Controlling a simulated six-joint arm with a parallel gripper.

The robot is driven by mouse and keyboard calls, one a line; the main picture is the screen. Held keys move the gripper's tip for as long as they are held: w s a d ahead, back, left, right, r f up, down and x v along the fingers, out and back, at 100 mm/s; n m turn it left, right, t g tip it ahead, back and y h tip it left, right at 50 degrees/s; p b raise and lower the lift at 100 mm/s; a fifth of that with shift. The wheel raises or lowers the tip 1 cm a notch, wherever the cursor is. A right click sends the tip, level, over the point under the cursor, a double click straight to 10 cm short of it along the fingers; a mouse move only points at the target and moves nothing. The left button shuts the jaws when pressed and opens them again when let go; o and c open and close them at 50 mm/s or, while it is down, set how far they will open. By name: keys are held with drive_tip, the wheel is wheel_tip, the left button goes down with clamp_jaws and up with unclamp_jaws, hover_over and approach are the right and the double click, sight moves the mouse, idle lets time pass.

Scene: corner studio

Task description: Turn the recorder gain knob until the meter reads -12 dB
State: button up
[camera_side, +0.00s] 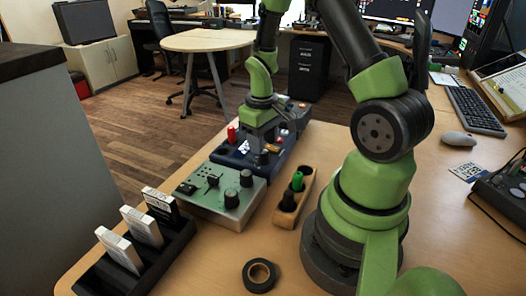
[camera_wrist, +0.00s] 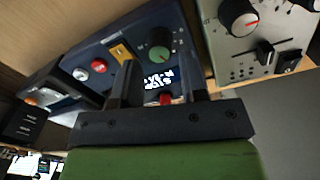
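The dark blue recorder (camera_side: 226,158) lies on the desk under my gripper; it also fills the middle of the wrist view (camera_wrist: 75,62). Its panel carries a black knob with a green top (camera_wrist: 160,52), a lit display (camera_wrist: 158,79), a red button (camera_wrist: 99,65) and a white button (camera_wrist: 81,74). The display's figures are too small and turned to read. My gripper (camera_wrist: 162,82) points down over the panel, its two black fingers apart, with the display visible between them and the green-topped knob beyond. A small red part shows between the fingers. In the side view my gripper (camera_side: 258,150) hides part of the recorder.
A pale green mixer (camera_side: 215,205) with black knobs and sliders stands in front of the recorder. A wooden tray (camera_side: 284,217) with green and black pieces is to its right. A black tape roll (camera_side: 247,277) and a black rack (camera_side: 160,262) of white cases lie nearer.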

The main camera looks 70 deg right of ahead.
sight(264, 156)
drive_tip(key=shift+f, duration=1.8)
drive_tip(key=c, duration=0.7)
drive_tip(key=shift+o, duration=0.2)
drive_tip(key=shift+d+m, duration=0.1)
drive_tip(key=shift+m, duration=3)
